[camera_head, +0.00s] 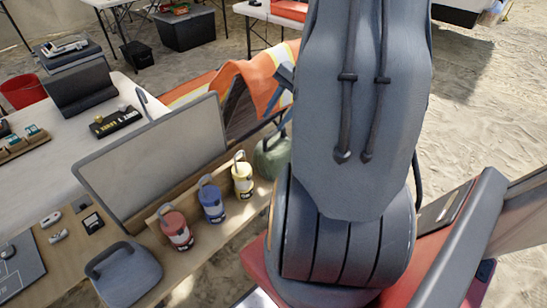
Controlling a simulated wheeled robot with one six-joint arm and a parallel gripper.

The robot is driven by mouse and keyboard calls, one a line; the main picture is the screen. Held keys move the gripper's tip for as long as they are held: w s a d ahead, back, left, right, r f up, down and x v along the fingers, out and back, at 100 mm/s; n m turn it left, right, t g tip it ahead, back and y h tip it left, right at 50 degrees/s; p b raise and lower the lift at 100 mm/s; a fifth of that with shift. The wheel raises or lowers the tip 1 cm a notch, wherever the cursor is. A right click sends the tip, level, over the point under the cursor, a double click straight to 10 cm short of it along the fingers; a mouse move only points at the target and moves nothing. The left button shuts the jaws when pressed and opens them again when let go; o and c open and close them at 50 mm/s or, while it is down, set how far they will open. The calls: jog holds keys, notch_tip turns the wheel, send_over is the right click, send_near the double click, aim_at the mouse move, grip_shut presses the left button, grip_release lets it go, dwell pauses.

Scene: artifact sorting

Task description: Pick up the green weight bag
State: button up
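A dark green bag with a handle (270,158), which looks like the green weight bag, sits at the right end of the wooden table (205,250), just right of the yellow canister. My large grey arm stands in front of its right side and hides part of it. My gripper cannot be made out; the arm fills the middle right of the view. I cannot tell how far the gripper is from the bag.
Red (176,230), blue (212,203) and yellow (243,178) canisters stand left of the green bag. An orange vest (250,80) hangs behind.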

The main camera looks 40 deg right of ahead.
aim_at(275, 131)
jog(key=f, duration=0.1)
jog(key=d+f, duration=0.1)
jog(key=d+f+m, duration=0.1)
jog(key=shift+w+t, duration=0.25)
jog(key=shift+t, duration=0.15)
jog(key=x, duration=0.4)
jog(key=shift+s+d+f, duration=0.25)
jog(key=shift+f, duration=0.05)
jog(key=shift+w+a+f, duration=0.15)
jog(key=shift+w+f, duration=0.05)
jog(key=shift+f, duration=0.3)
grip_shut()
jog(key=shift+r, duration=0.1)
dwell(0.3)
